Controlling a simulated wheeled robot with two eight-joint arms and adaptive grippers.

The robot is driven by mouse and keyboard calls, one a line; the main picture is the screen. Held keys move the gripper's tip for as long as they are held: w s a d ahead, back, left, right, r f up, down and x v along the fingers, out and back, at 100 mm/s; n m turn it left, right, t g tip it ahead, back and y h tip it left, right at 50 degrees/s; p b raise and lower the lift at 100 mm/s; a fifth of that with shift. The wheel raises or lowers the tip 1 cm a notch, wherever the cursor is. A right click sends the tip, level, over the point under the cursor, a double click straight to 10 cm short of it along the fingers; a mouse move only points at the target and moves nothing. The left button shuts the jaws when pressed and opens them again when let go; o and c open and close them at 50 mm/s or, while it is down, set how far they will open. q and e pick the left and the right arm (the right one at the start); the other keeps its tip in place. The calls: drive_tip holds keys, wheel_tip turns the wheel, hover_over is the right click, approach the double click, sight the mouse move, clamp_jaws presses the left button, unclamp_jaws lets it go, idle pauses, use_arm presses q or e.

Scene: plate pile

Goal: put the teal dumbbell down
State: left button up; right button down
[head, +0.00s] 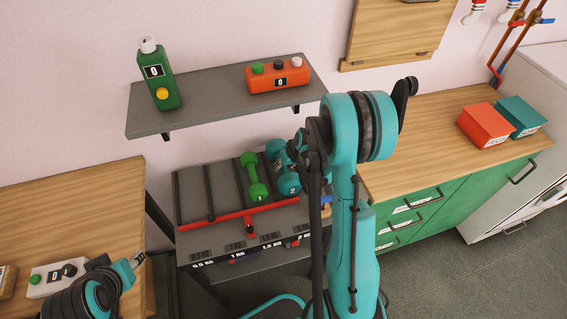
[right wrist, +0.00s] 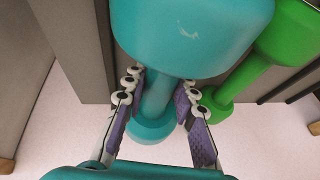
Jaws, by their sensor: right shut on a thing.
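The teal dumbbell (head: 289,184) is at the right part of the dumbbell rack (head: 222,216), right of the green dumbbell (head: 252,176). A number 2 shows on its near head, and my right arm hides part of it. In the right wrist view one big head of the teal dumbbell (right wrist: 190,35) fills the top. My right gripper (right wrist: 161,84) is shut on its handle, with a purple-padded finger on either side. I cannot tell whether the dumbbell touches the rack.
The rack has dark dividers, a red front bar and weight labels; its left slots are empty. A grey shelf (head: 200,112) above holds a green bottle-shaped device (head: 158,78) and an orange button box (head: 277,74). A wooden counter (head: 420,140) at right carries red and teal boxes.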

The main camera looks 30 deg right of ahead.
idle(0.3)
drive_tip(key=c, duration=1.6)
unclamp_jaws()
drive_tip(key=shift+f, duration=0.15)
drive_tip(key=o, duration=0.4)
drive_tip(key=shift+s, duration=0.1)
